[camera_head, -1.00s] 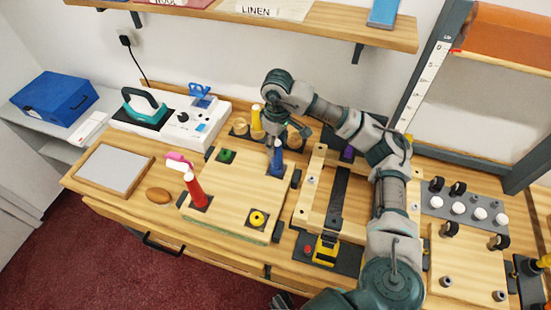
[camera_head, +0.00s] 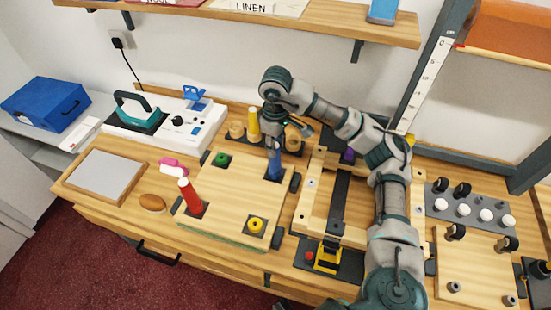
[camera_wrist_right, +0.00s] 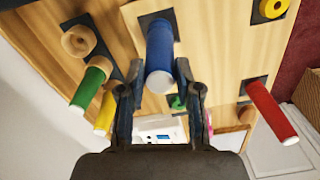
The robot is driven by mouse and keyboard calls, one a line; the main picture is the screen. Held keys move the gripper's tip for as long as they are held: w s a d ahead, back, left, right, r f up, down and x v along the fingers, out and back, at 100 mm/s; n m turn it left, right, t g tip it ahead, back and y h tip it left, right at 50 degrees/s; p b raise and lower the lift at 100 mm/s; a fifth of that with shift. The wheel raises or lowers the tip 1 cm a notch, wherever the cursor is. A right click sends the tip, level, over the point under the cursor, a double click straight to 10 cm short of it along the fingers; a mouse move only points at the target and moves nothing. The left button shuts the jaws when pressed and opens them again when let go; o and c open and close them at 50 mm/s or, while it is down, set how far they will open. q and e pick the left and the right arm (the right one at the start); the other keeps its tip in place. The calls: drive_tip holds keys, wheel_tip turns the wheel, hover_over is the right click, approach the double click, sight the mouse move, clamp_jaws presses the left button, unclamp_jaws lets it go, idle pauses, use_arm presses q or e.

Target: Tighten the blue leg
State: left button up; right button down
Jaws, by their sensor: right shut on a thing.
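The blue leg (camera_head: 275,165) stands upright at the back right corner of a wooden board (camera_head: 229,200). My right gripper (camera_head: 273,143) reaches down over it from above. In the right wrist view the blue leg (camera_wrist_right: 159,55) lies between the two fingers (camera_wrist_right: 158,90), and the gripper is shut on it. The red leg (camera_head: 189,196) stands at the board's front left. A green socket (camera_head: 221,159) and a yellow socket (camera_head: 256,225) sit at the other corners. My left gripper is not in view.
A yellow leg (camera_head: 253,124) stands in a rack behind the board. A grey-topped tray (camera_head: 104,176) lies left. A wooden frame with a dark bar (camera_head: 340,195) lies right, under my right arm.

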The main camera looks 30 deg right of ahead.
drive_tip(key=m, duration=0.1)
drive_tip(key=m+p, duration=0.1)
drive_tip(key=m, duration=0.1)
drive_tip(key=shift+s+a+m, duration=0.15)
drive_tip(key=shift+m, duration=0.15)
drive_tip(key=m+p, duration=0.1)
drive_tip(key=m, duration=0.2)
drive_tip(key=shift+a+f+m, duration=0.1)
drive_tip(key=shift+m, duration=0.2)
drive_tip(key=m, duration=0.3)
drive_tip(key=shift+m+p, duration=0.3)
drive_tip(key=shift+p, duration=0.05)
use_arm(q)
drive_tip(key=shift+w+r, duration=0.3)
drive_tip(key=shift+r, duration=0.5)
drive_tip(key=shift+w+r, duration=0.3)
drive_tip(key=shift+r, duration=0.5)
use_arm(e)
drive_tip(key=shift+a+f+m, duration=0.1)
drive_tip(key=shift+f+m, duration=0.15)
drive_tip(key=shift+m, duration=0.65)
drive_tip(key=c, duration=1)
unclamp_jaws()
drive_tip(key=shift+c, duration=0.2)
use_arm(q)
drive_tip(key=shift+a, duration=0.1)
use_arm(e)
drive_tip(key=shift+a+r, duration=0.15)
drive_tip(key=shift+r, duration=0.05)
